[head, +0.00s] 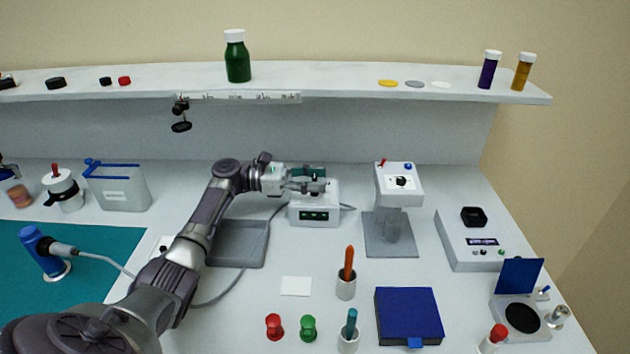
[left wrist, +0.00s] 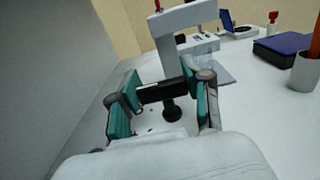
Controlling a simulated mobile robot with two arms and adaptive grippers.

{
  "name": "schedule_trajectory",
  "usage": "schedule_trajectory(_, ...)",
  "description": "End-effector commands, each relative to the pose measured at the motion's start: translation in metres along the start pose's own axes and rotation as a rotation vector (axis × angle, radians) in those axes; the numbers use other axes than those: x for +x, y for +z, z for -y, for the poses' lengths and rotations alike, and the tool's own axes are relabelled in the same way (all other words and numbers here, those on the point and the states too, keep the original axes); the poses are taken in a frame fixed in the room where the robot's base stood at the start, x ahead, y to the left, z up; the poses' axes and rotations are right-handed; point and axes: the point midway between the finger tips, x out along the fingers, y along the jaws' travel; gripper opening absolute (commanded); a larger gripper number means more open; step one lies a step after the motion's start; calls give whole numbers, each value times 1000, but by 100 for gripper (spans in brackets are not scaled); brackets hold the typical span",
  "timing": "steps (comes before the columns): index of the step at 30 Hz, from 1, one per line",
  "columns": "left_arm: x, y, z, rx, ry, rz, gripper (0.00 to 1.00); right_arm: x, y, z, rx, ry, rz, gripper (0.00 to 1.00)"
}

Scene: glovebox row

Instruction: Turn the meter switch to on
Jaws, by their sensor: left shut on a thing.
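A white box with a dark display (head: 314,215), which looks like the meter, stands on the bench near the middle of the head view. My left gripper (head: 308,180) is over its top, with the arm reaching in from the left. In the left wrist view the teal fingers of my left gripper (left wrist: 160,88) are shut on a black bar-shaped handle, the switch (left wrist: 172,108), which has a dark stem below it. Small marks show on the white surface around the stem. Which setting the switch points to I cannot tell. My right gripper is not in view.
A white stand device (head: 398,182) with a dial is right of the box. A grey plate (head: 238,246) and a cable lie in front at left. A cup with an orange-handled tool (head: 346,287) and a blue case (head: 408,315) stand nearer. A shelf (head: 330,95) runs above.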

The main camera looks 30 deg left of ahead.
Motion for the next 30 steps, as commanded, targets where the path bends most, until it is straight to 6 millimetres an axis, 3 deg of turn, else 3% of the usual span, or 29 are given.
schedule_trajectory(2,0,0,0,0,1,1,14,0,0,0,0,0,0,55)
schedule_trajectory(3,0,0,0,0,1,1,50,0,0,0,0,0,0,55)
schedule_trajectory(8,0,0,0,0,1,1,75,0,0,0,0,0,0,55)
schedule_trajectory(20,-7,0,0,-1,2,-1,75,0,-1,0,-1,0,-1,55)
schedule_trajectory(30,-74,0,-1,-2,6,-1,75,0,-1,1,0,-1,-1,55)
